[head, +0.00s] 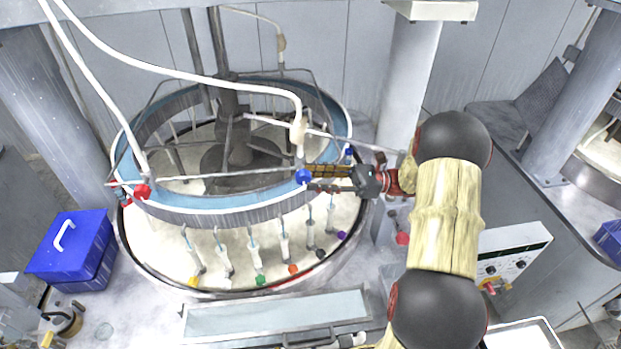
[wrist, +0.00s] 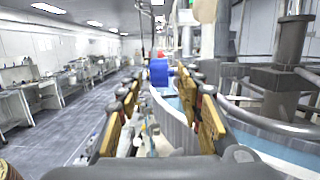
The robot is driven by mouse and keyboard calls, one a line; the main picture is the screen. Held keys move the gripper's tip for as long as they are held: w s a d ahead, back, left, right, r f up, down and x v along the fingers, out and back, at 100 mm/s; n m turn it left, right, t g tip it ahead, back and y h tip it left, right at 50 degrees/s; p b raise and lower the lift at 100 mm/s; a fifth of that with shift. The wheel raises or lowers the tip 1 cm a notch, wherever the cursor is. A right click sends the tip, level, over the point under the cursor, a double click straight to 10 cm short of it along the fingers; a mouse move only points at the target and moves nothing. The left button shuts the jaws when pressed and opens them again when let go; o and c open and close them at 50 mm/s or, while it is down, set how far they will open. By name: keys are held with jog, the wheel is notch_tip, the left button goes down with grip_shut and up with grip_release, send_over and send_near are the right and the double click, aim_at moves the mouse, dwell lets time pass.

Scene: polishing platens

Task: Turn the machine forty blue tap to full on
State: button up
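A round blue tap (head: 303,177) sits on the front rim of the blue ring, below a white hose end. My gripper (head: 311,179) reaches it from the right, its two fingers spread with the tips beside the tap. In the wrist view, the blue tap (wrist: 159,72) shows between and just beyond the open fingertips (wrist: 163,84). I see a gap on each side of the tap, and cannot tell whether either finger touches it. No machine number is readable, and the tap's setting cannot be told.
A red tap (head: 142,191) sits on the ring's left, and a smaller blue knob (head: 349,152) is close behind my gripper. White hoses (head: 190,73) cross above the ring. Several coloured knobs hang below it. A blue box (head: 75,245) stands at left, and a control panel (head: 513,258) at right.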

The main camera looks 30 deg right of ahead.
jog(key=v, duration=0.6)
dwell(0.4)
